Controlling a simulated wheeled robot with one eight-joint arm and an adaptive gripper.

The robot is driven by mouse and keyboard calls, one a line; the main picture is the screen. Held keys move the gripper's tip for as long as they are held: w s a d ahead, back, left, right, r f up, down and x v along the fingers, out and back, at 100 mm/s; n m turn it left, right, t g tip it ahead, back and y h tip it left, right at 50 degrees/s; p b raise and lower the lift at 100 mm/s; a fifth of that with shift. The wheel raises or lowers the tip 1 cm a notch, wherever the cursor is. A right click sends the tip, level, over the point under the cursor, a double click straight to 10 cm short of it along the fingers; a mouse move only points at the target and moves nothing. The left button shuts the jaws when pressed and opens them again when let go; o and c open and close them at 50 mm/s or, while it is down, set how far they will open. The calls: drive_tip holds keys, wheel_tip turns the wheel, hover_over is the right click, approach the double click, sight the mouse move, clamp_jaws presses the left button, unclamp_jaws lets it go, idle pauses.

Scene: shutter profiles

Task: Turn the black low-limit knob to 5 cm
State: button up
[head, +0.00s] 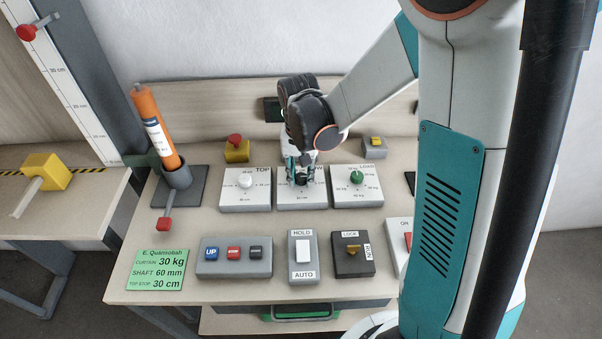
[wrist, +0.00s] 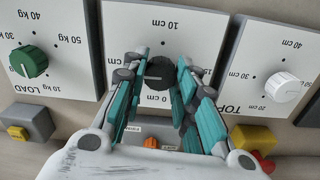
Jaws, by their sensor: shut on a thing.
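The black low-limit knob (wrist: 160,71) sits on a white panel (wrist: 205,22) with 10 cm and 0 cm marks on opposite sides. My gripper (wrist: 161,78) is shut on the knob, with its teal fingers on either side of it. The knob's pointer is hard to make out, so I cannot tell its setting. In the head view my gripper (head: 301,177) comes down over the middle dial panel (head: 303,201) and mostly hides the knob and the panel's title.
The TOP panel with its white knob (head: 245,181) and the LOAD panel with its green knob (head: 356,178) stand close on either side. A button box (head: 235,269), HOLD/AUTO switch (head: 303,273) and LOCK/RUN switch (head: 352,267) are in front. A green note (head: 158,274) lies front left.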

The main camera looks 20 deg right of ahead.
sight(300, 176)
idle(0.3)
drive_tip(key=o, duration=1.1)
wheel_tip(300, 176, up, 12)
drive_tip(key=shift+a, duration=0.15)
idle(0.3)
drive_tip(key=s+r+n+t, duration=0.1)
drive_tip(key=s+t, duration=0.1)
drive_tip(key=s, duration=0.3)
drive_tip(key=s+r+n+t, duration=0.2)
drive_tip(key=s, duration=0.3)
drive_tip(key=s+r+n+t, duration=0.2)
drive_tip(key=s+t, duration=0.1)
drive_tip(key=s, duration=0.2)
drive_tip(key=shift+r, duration=0.2)
